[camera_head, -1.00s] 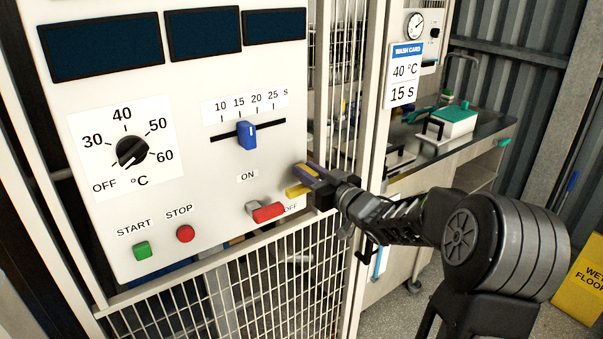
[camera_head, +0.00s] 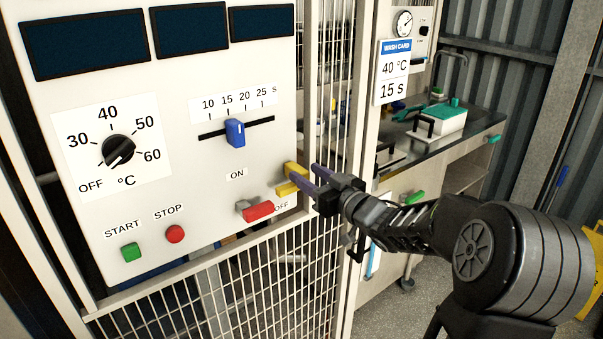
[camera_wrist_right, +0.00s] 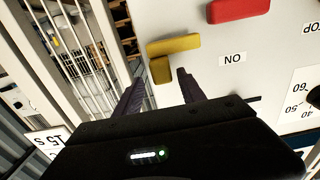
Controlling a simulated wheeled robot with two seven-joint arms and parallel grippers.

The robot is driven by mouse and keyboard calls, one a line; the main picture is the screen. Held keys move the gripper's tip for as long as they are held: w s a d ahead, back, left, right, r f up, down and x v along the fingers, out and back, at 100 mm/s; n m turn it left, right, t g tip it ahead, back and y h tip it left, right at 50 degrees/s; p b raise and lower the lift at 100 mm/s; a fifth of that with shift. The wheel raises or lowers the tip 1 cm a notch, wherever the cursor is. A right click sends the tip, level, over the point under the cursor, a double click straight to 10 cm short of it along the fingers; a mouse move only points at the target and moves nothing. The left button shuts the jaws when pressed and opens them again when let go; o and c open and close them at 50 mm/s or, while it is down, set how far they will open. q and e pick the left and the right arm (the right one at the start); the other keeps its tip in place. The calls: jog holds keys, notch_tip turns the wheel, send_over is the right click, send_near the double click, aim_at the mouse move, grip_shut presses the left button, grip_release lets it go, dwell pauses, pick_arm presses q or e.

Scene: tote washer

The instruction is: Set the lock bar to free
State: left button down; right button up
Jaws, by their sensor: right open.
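A yellow bar (camera_head: 286,188), which I take for the lock bar, sits at the right edge of the control panel, just above and right of the red switch lever (camera_head: 258,211). In the right wrist view it shows as a long yellow piece (camera_wrist_right: 173,45) with a shorter yellow block (camera_wrist_right: 160,70) beside it. My right gripper (camera_head: 304,173) is open at the bar. In the wrist view its fingertips (camera_wrist_right: 160,77) lie on either side of the short block; I cannot tell whether they touch it. No free or locked label is readable. My left gripper is not in view.
The panel (camera_head: 200,200) carries a dial (camera_head: 118,151), a blue slider (camera_head: 235,133), a green START button (camera_head: 131,252) and a red STOP button (camera_head: 175,234). Wire mesh (camera_head: 240,290) lies below and right. A bench (camera_head: 460,140) stands behind.

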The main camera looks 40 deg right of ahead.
jog(key=s, duration=0.4)
dwell(0.5)
jog(key=shift+d+f, duration=0.15)
notch_tip(320, 180, down, 19)
jog(key=w+a+m+g+h, duration=0.2)
jog(key=a+m+g, duration=0.1)
jog(key=m+g, duration=0.15)
jog(key=s+a+f+g+y, duration=0.1)
jog(key=a+f+g+y, duration=0.15)
jog(key=a+f, duration=0.7)
jog(key=s+a+f+g+y, duration=0.2)
jog(key=s+a+f+g, duration=0.45)
jog(key=a+f, duration=0.7)
jog(key=s+a+f+n+g+y, duration=0.1)
jog(key=s+a+f+g, duration=0.1)
jog(key=s+a+f, duration=0.2)
jog(key=s+a+f+n+g+y, duration=0.1)
jog(key=s+a+f, duration=0.3)
jog(key=s+a, duration=0.7)
jog(key=shift+s+f+n+g, duration=0.15)
jog(key=shift+s+n+g, duration=0.3)
jog(key=shift+s, duration=0.75)
